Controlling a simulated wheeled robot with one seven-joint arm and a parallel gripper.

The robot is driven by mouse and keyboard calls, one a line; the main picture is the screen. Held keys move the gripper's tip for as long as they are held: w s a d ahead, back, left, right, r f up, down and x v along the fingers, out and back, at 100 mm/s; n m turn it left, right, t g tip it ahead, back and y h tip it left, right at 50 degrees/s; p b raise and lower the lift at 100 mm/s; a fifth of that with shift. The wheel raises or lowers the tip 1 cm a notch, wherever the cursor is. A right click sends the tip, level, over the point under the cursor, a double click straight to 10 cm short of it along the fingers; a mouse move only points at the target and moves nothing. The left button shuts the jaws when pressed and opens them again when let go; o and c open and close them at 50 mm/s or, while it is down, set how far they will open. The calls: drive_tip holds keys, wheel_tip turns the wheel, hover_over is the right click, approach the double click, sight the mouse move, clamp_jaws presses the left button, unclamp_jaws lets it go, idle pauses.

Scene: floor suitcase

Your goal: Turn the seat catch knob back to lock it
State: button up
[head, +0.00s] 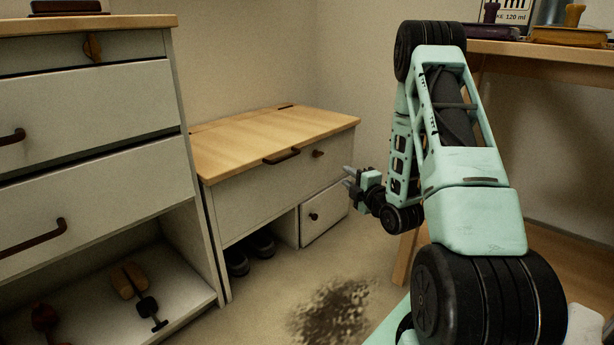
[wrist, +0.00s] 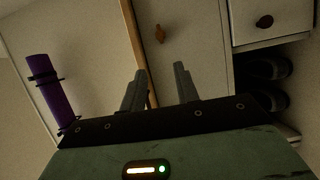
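The seat catch knob (head: 318,153) is a small brown knob on the white front of the bench, near the right end under the wooden seat (head: 255,138). In the wrist view the knob (wrist: 160,34) looks elongated, with its long side running roughly up and down the picture. My gripper (head: 348,177) is in front of the bench's right end. Its two fingers are apart and empty in the wrist view (wrist: 160,72). The knob lies beyond the fingertips, about in line with the gap, and nothing touches it.
A dark handle (head: 282,156) is left of the knob. Below are a small door (head: 325,212) with a round knob and dark shoes (head: 262,244). A drawer cabinet (head: 90,120) stands left, a wooden table (head: 540,50) right. A purple roll (wrist: 50,92) shows in the wrist view.

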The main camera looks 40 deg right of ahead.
sight(320, 156)
drive_tip(key=b+x, duration=0.2)
drive_tip(key=x, duration=0.3)
drive_tip(key=b+x, duration=0.3)
drive_tip(key=x, duration=0.3)
drive_tip(key=b+x, duration=0.3)
drive_tip(key=x, duration=0.3)
drive_tip(key=shift+d+f, duration=0.15)
drive_tip(key=shift+d, duration=0.15)
clamp_jaws()
